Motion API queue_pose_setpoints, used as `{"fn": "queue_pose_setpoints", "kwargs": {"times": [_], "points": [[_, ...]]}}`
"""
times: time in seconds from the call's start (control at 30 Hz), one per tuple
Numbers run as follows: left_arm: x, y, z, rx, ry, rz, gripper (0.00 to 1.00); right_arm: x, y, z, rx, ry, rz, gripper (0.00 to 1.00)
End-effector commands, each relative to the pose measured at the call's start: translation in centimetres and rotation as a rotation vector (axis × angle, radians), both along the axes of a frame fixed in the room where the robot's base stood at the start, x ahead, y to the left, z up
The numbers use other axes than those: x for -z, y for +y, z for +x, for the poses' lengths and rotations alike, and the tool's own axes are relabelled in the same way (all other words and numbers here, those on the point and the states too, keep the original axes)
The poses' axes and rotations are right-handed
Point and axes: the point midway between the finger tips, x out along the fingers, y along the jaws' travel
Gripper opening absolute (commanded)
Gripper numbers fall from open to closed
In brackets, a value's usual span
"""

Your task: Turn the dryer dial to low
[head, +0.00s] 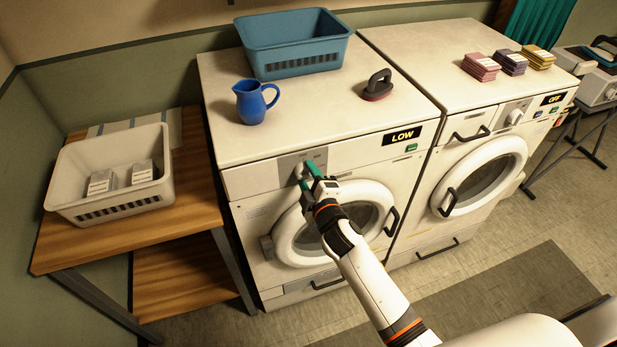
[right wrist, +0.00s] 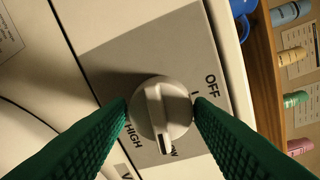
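The dial (right wrist: 161,108) is a round, light grey knob with a raised bar, on a grey panel with printed labels. The bar points at a partly covered label ending in "OW"; "OFF" and "HIGH" also show. In the head view the dial (head: 299,171) is on the left front-loading machine (head: 256,184), whose black display (head: 402,135) reads LOW. My right gripper (right wrist: 161,106) has its green fingers on both sides of the dial, against its rim; it also shows in the head view (head: 311,174). My left gripper is not in view.
A blue basket (head: 293,45), a blue jug (head: 253,102) and a dark-handled item (head: 377,86) stand on the left machine. The right machine (head: 482,172) reads OFF and bears several coloured stacks. A white basket (head: 70,182) stands on the wooden table (head: 190,205) at left.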

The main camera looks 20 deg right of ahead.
Motion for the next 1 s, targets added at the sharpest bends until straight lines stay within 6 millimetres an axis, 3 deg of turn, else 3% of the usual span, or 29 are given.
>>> {"fn": "queue_pose_setpoints", "kwargs": {"times": [0.1, 0.47, 1.0], "points": [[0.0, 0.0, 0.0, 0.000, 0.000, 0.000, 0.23, 0.0, 0.0, 0.0, 0.000, 0.001, 0.000, 0.65], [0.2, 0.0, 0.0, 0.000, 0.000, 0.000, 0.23, 0.0, 0.0, -0.6, -0.001, -0.001, -0.001, 0.65], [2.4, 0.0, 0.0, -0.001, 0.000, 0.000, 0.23, -0.6, -0.5, -10.5, -0.002, 0.001, -0.001, 0.65]]}}
